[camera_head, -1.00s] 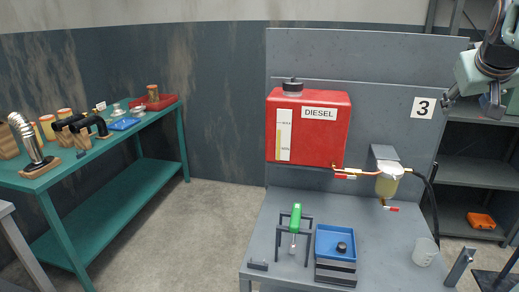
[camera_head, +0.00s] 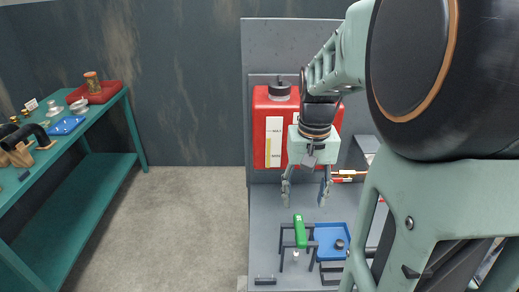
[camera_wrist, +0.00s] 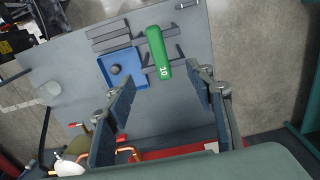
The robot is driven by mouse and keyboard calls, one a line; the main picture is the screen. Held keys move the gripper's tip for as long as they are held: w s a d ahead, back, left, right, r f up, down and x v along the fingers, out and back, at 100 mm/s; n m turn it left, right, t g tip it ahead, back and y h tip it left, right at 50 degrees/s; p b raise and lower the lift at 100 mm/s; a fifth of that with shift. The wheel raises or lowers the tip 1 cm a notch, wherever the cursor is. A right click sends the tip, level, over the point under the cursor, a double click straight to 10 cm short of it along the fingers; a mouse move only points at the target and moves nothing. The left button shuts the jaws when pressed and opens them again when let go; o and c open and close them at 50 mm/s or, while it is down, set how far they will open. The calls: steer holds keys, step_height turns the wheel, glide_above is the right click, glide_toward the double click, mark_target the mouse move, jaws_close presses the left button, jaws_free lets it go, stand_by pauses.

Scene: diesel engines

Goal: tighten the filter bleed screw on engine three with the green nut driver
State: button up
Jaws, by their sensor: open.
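The green nut driver (camera_head: 300,231) rests in a dark stand (camera_head: 283,246) on the grey bench, its metal shank pointing down. In the wrist view its green handle (camera_wrist: 159,55), marked 10, lies just beyond and between my fingertips. My gripper (camera_head: 304,199) is open and empty, pointing down above the driver and apart from it; its two fingers also frame the wrist view (camera_wrist: 163,82). The filter (camera_wrist: 72,146) shows in part at the wrist view's lower left; my arm hides most of it in the head view. I cannot make out the bleed screw.
A red diesel tank (camera_head: 270,105) stands behind my gripper. A blue tray (camera_head: 322,253) holding a dark round part (camera_head: 340,243) is just right of the stand. A green table (camera_head: 112,160) stands left across open floor.

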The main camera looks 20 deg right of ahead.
mark_target(300, 227)
step_height(300, 227, down, 11)
steer(key=b, duration=0.8)
steer(key=shift+b, duration=0.3)
steer(key=shift+s, duration=0.1)
steer(key=shift+c, duration=0.2)
jaws_close()
steer(key=shift+r, duration=0.15)
stand_by(0.6)
step_height(300, 227, up, 16)
steer(key=p, duration=1.3)
